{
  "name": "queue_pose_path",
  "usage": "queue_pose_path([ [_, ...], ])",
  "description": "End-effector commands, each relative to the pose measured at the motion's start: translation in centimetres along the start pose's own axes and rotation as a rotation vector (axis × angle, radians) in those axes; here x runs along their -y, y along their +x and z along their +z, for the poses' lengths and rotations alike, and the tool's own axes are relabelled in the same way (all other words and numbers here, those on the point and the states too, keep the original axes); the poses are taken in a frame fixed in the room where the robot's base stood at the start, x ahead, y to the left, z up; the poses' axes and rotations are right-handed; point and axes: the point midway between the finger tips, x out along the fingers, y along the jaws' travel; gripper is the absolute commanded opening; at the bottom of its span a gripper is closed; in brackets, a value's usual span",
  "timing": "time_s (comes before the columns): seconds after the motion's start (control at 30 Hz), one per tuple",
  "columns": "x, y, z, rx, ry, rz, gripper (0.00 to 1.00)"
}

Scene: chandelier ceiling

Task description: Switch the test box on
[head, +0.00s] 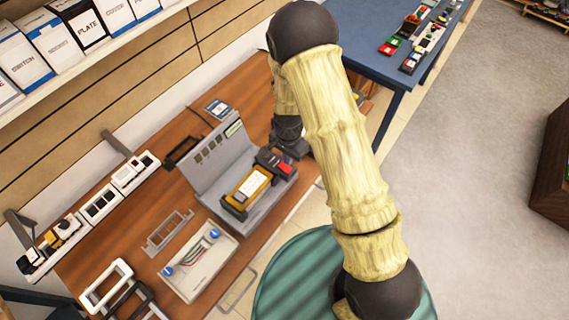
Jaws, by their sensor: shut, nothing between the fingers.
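The test box (205,178) appears to be the grey unit on the wooden bench, with a flat base and an upright back panel. A yellow and black module (247,187) with a white face sits on its base. A red part (285,167), possibly a switch, shows in a dark housing at the base's right end. My gripper (272,157) is at that right end, close to the red part, small and dark against the dark housing. It is shut and holds nothing. I cannot tell whether it touches the box, or which way the switch is set.
A light tray (200,262) with wires and blue round parts lies in front of the box. Empty frames (107,286) lie at the bench's lower left. Switch and socket modules (100,205) line the wall side. A blue table (365,30) with small parts stands beyond my arm.

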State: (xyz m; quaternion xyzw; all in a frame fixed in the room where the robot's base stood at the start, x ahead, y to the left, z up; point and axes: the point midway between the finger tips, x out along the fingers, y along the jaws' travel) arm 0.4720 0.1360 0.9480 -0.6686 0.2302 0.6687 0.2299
Motion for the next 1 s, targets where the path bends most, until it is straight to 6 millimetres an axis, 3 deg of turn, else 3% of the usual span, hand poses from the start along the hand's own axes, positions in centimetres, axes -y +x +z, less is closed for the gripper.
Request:
queue_pose_path([
  [0.43, 0.0, -3.1, 0.0, 0.000, 0.000, 0.000, 0.00],
  [1.0, 0.0, -3.0, 0.0, 0.000, 0.000, 0.000, 0.00],
])
